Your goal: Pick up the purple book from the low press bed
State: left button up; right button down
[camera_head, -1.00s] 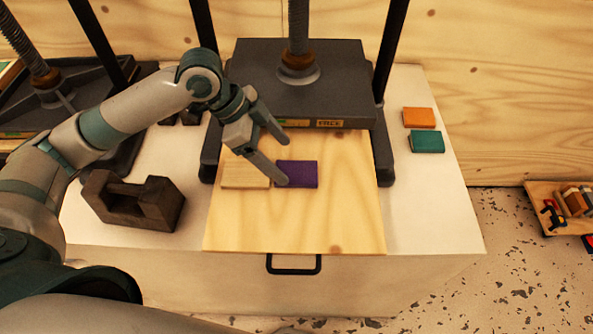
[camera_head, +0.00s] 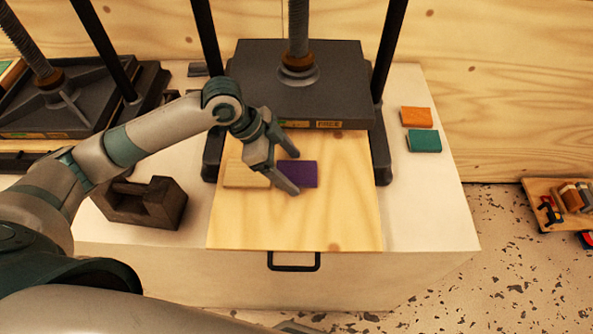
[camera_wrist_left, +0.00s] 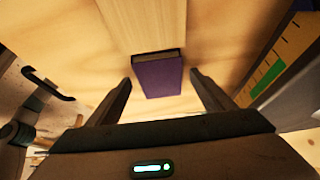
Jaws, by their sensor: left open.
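The purple book (camera_head: 302,172) lies flat on the pale wooden press bed (camera_head: 340,215), in front of the dark press plate. A light wood block (camera_head: 243,174) lies at its left. My left gripper (camera_head: 299,171) is open, with one finger on the near side of the book and the other on its far side. In the left wrist view, the purple book (camera_wrist_left: 158,78) shows between and ahead of the two open fingers (camera_wrist_left: 160,80), with a gap on each side. The wood block (camera_wrist_left: 145,25) touches or nearly touches its far end. My right gripper is not in view.
The dark press plate (camera_head: 300,85) hangs behind the book, between black posts. A dark notched block (camera_head: 145,203) stands at left. An orange book (camera_head: 416,117) and a teal book (camera_head: 424,141) lie at right. The bed's front is clear.

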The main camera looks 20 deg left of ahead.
aim_at(291, 172)
pick_arm(q)
jog(key=c, duration=1.2)
jog(key=shift+r, duration=0.15)
jog(key=shift+w+r+b, duration=0.1)
jog(key=shift+r+b, duration=0.45)
jog(key=shift+r, duration=0.25)
notch_tip(291, 172, up, 2)
jog(key=shift+r+b, duration=0.15)
jog(key=shift+b, duration=0.4)
jog(key=shift+s+d+r+p, duration=0.5)
jog(key=shift+s+d+r, duration=0.65)
jog(key=shift+s, duration=0.45)
jog(key=shift+s+d+r+p, duration=0.45)
jog(key=shift+s+d+r, duration=0.7)
jog(key=shift+s, duration=0.45)
jog(key=shift+s+d+r+p, duration=0.5)
jog(key=shift+s+d+r, duration=0.65)
jog(key=shift+s, duration=0.45)
jog(key=shift+a, duration=0.1)
